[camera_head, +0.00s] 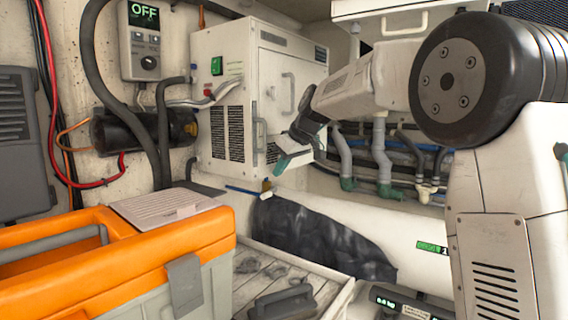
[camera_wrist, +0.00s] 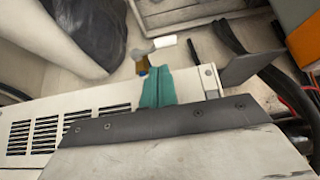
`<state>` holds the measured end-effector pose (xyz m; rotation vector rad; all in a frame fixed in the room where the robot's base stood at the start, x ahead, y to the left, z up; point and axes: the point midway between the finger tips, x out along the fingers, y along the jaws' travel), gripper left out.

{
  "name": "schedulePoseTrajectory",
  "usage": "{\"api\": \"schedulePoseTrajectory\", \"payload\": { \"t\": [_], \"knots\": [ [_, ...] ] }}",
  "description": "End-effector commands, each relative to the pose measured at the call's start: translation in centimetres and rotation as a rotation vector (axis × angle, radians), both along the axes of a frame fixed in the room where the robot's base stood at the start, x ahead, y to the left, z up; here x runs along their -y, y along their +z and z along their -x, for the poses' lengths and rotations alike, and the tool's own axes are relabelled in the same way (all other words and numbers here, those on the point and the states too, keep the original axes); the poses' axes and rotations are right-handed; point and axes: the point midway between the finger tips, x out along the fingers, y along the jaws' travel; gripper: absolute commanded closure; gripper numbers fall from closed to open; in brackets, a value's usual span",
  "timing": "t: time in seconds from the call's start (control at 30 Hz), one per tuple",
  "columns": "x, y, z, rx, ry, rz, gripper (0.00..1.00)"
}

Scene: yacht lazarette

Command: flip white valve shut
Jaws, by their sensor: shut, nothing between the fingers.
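A small valve with a white lever (camera_head: 266,195) and a brass body (camera_head: 266,185) sits low, just below the white cabinet. In the wrist view the white lever (camera_wrist: 165,41) lies roughly sideways, with the brass body (camera_wrist: 142,66) at its lower left. My gripper (camera_head: 281,165) has teal fingertips and is shut and empty, in front of the cabinet's lower part. In the head view it is above and right of the valve. In the wrist view the fingertips (camera_wrist: 157,72) point toward the valve and partly overlap its surroundings. I cannot tell the exact gap between them.
The white cabinet (camera_head: 235,85) with vents and handles stands close behind my gripper. An orange-lidded toolbox (camera_head: 110,250) fills the lower left. A dark bag (camera_head: 320,240) lies below the valve at right. Pipes (camera_head: 382,150) run along the wall at right.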

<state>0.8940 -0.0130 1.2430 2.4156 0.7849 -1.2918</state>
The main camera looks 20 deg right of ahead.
Motion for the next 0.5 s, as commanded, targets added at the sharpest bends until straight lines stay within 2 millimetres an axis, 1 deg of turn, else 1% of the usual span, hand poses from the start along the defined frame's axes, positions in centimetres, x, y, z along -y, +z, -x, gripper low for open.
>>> {"api": "schedulePoseTrajectory", "payload": {
  "t": [0.03, 0.1, 0.2, 0.33, 0.5],
  "knots": [
    [-0.4, -0.9, -0.4, -0.002, 0.002, 0.000, 1.00],
    [-0.8, -2.0, -1.0, -0.003, 0.002, -0.001, 1.00],
    [-1.3, -3.2, -1.7, -0.002, 0.001, -0.001, 1.00],
    [-1.7, -4.2, -2.3, 0.000, 0.001, -0.001, 1.00],
    [-1.9, -4.7, -2.5, 0.000, 0.001, 0.000, 1.00]
  ]
}}
